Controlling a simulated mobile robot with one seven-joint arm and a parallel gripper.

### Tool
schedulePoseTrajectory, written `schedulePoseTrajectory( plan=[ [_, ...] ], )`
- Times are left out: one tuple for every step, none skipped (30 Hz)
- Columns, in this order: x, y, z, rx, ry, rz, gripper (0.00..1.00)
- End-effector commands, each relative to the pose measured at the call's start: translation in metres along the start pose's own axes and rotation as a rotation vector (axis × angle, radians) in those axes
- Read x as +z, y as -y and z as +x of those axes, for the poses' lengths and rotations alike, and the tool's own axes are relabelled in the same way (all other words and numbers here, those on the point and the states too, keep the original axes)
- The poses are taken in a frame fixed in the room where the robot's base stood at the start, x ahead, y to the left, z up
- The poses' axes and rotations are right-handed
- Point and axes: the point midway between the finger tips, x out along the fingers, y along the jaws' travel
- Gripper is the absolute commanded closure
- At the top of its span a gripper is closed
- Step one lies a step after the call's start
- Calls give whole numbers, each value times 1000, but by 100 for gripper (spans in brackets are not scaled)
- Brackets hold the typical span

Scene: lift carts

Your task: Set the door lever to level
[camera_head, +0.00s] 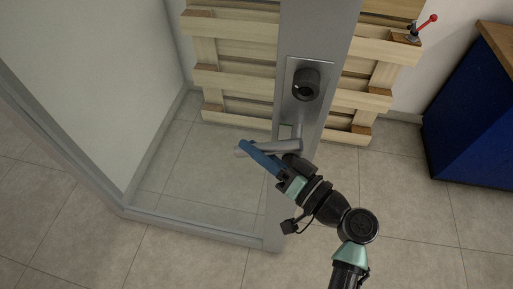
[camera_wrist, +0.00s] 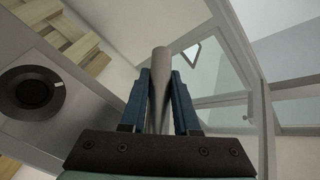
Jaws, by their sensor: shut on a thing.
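The door lever (camera_head: 285,146) is a grey metal handle on a grey door frame post, below a round dark lock cylinder (camera_head: 305,85) on a metal plate. In the head view it points left and looks close to level, its free end slightly lower. My gripper (camera_head: 251,150) has blue fingers that cross the lever from the lower right. In the wrist view the lever (camera_wrist: 158,75) runs between the two blue fingers, which are closed on it from both sides. The lever's root is partly hidden by my gripper.
A wooden pallet (camera_head: 237,76) leans against the wall behind the glass door. A blue cabinet (camera_head: 470,125) with a wooden top stands at the right. A small red-knobbed lever (camera_head: 428,21) is at the upper right. The tiled floor (camera_head: 420,235) at the lower right is clear.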

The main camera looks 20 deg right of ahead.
Motion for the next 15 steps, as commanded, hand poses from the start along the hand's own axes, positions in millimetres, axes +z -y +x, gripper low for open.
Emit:
schedulePoseTrajectory(
  plan=[
    [2,-2,0,-12,-12,7,100],
    [2,-2,1,-20,-20,14,100],
    [2,-1,2,-34,-34,27,100],
    [2,-1,2,-46,-46,36,100],
    [1,0,3,-60,-58,46,100],
    [0,2,3,-78,-75,61,100],
    [0,3,4,-91,-88,72,100],
    [-1,4,4,-103,-101,83,100],
    [-3,6,5,-121,-117,97,100],
    [-4,8,5,-134,-128,107,100],
    [-5,9,5,-146,-141,119,100],
    [-6,10,6,-163,-156,131,100],
    [-7,12,6,-176,-167,142,100],
    [-8,13,6,-188,-180,153,100],
    [-9,15,7,-204,-194,165,100]
  ],
)
